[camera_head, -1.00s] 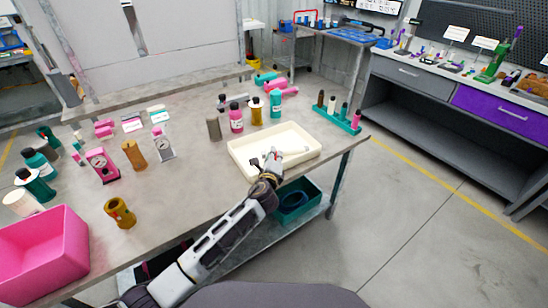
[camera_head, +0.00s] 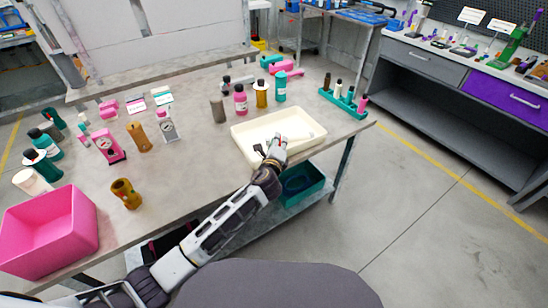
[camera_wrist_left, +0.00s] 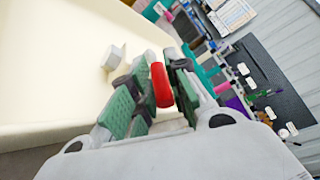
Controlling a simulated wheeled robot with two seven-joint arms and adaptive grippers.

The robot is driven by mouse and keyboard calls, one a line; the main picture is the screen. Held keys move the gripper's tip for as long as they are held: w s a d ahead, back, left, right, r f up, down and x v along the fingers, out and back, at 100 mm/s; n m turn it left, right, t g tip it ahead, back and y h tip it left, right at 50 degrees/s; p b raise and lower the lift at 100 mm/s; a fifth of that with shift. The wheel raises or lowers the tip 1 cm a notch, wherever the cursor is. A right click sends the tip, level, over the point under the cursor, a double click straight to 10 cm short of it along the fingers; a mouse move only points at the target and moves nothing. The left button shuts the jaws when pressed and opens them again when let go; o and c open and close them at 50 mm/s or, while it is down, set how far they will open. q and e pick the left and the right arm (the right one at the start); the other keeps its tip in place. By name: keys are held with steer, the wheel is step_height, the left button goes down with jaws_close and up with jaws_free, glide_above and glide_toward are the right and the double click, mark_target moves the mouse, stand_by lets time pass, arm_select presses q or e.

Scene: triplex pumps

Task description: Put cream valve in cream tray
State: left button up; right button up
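The cream tray (camera_head: 308,138) lies on the table near its front right edge, and its pale inside and wall fill the left of the left wrist view (camera_wrist_left: 50,60). My left gripper (camera_head: 271,150) is over the front part of the tray. In the left wrist view its green-padded fingers (camera_wrist_left: 155,92) are closed around a red part (camera_wrist_left: 161,85), which I take as the handle of the cream valve. A pale cylindrical part (camera_wrist_left: 114,56) shows beyond the fingers against the tray; the fingers hide how it joins the red part. My right gripper is out of view.
Bottles (camera_head: 240,98) stand behind the tray, and a teal rack (camera_head: 344,98) holds several small cylinders to its right. A pink bin (camera_head: 50,228) stands at the table's front left. A teal bin (camera_head: 303,184) is below the table edge.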

arm_select(q)
steer(key=shift+o, duration=0.4)
steer(key=f+v, duration=0.1)
steer(key=v, duration=0.7)
steer(key=shift+s, duration=0.35)
steer(key=shift+s+a+r, duration=0.15)
steer(key=shift+s+r, duration=0.55)
steer(key=shift+s, duration=0.2)
